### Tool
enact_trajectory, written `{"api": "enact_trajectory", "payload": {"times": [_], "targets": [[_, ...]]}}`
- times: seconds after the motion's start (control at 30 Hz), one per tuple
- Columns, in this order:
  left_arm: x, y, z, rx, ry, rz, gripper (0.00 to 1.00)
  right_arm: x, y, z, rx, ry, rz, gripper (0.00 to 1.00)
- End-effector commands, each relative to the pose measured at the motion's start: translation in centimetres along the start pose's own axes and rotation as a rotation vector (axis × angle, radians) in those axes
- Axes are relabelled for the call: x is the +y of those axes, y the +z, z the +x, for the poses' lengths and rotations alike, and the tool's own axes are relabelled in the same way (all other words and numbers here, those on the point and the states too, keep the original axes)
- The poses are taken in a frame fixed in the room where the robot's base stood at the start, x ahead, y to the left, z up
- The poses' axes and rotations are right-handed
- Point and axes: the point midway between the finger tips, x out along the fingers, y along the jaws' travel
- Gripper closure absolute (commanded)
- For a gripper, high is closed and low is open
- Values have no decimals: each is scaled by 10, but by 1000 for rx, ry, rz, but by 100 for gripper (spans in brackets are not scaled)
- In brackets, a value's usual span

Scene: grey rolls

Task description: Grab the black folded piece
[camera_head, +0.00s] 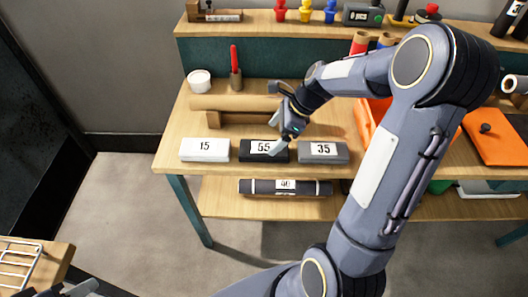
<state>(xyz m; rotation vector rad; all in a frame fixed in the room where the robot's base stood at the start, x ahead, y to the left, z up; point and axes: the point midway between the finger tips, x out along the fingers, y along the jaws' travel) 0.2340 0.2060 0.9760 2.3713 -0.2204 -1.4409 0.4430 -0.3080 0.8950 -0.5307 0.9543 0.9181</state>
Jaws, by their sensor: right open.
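The black folded piece (251,153) lies on the wooden workbench top, with a white label reading 55. It sits between a white folded piece (204,150) labelled 15 and a grey one (322,152) labelled 35. My right gripper (279,143) is open and points down at the right part of the black piece, covering some of it. I cannot tell whether the fingers touch it.
A brown roll (235,103) lies on a wooden stand behind the pieces. A white cup (199,81) and a red tool (234,61) in a holder stand behind it. An orange bin (363,118) is to the right, partly behind my arm. A dark roll (255,187) lies on the lower shelf.

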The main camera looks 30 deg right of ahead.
Motion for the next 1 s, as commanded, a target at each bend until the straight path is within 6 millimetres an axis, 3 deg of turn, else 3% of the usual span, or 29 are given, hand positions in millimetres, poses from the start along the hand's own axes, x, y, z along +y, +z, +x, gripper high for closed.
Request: {"api": "enact_trajectory", "payload": {"times": [0.5,0.77,1.0], "targets": [[-2,2,4,0,0,0,64,5,-2,66,2,3,-3,11],[-2,2,4,0,0,0,64,5,-2,70,2,1,-4,11],[-2,2,4,0,0,0,64,5,-2,69,2,1,-5,38]]}}
